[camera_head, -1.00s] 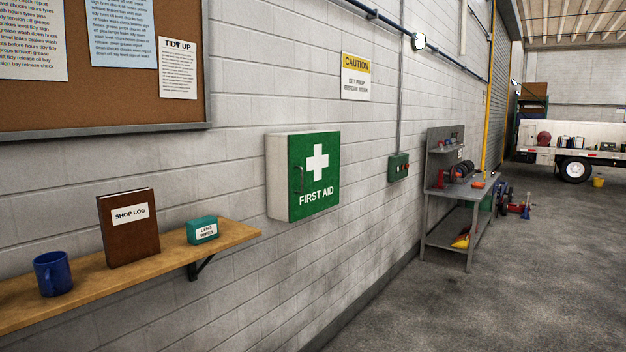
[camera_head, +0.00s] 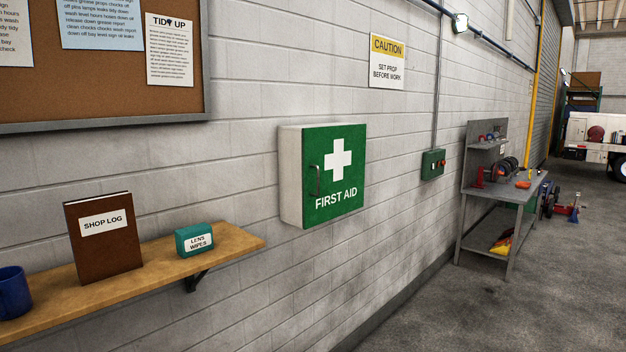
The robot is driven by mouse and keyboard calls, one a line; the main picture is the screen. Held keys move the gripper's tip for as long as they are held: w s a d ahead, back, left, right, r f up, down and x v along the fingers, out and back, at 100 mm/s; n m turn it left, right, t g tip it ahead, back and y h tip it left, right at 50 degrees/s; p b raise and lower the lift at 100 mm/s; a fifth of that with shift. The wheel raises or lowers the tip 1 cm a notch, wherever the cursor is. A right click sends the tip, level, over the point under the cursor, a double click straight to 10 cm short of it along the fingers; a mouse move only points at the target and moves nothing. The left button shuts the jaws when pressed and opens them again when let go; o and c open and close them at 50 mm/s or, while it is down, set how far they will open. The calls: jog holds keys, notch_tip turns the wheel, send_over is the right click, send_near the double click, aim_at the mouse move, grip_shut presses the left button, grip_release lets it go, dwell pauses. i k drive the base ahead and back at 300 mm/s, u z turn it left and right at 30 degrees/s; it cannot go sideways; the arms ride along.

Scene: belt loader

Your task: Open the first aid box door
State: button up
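The first aid box (camera_head: 291,178) hangs on the grey block wall, in the middle of the head view. Its green door (camera_head: 340,188) has a white cross and the words FIRST AID, and it is closed. A dark upright handle (camera_head: 314,181) sits near the door's left edge. My gripper does not show in the head view.
A wooden shelf (camera_head: 232,238) left of the box holds a shop log (camera_head: 103,245), lens wipes (camera_head: 194,240) and a blue mug (camera_head: 14,292). A metal workbench (camera_head: 487,247) stands along the wall at right. The concrete floor (camera_head: 425,310) in front is clear.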

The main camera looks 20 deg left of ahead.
aim_at(334, 158)
jog(key=u, duration=0.5)
jog(key=i, duration=1.05)
jog(key=u, duration=0.45)
